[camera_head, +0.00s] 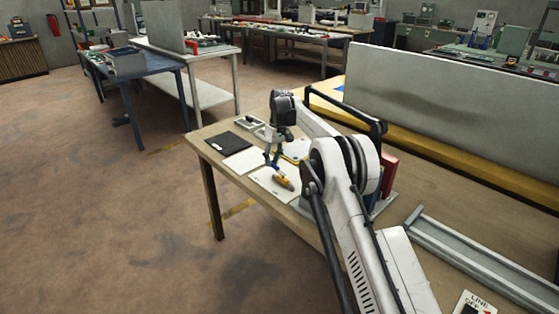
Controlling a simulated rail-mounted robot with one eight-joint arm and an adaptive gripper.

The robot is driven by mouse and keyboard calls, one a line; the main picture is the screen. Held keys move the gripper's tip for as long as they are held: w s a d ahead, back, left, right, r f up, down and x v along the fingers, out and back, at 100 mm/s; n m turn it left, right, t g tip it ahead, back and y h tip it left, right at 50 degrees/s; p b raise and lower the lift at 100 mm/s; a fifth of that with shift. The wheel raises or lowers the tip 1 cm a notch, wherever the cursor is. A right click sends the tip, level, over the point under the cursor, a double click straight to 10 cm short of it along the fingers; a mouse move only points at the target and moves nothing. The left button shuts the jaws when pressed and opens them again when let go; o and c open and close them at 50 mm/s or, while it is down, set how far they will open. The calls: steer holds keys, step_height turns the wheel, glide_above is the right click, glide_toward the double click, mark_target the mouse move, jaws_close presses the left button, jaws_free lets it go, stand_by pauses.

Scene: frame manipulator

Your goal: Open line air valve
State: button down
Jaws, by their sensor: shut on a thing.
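My gripper (272,163) points down over the white sheets near the table's far left corner. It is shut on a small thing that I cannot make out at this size. An orange-yellow tool (284,182) lies on a white sheet just below and right of the fingertips. A sign reading "LINE OFF" (474,304) with a red mark is partly cut off at the bottom right edge. I cannot make out a valve for certain; my arm hides part of the table.
The wooden table (425,190) holds a dark pad (229,144), a grey metal rail (480,255) and a red block (390,166). A tall grey panel (450,115) stands along the back. Floor to the left is clear.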

steer(key=shift+s+a, duration=0.1)
stand_by(0.5)
steer(key=c, duration=1.7)
jaws_free()
steer(key=shift+o, duration=0.2)
step_height(320, 180, up, 7)
steer(key=d, duration=0.1)
steer(key=shift+w+r, duration=0.2)
steer(key=shift+w, duration=0.25)
steer(key=shift+d, duration=0.1)
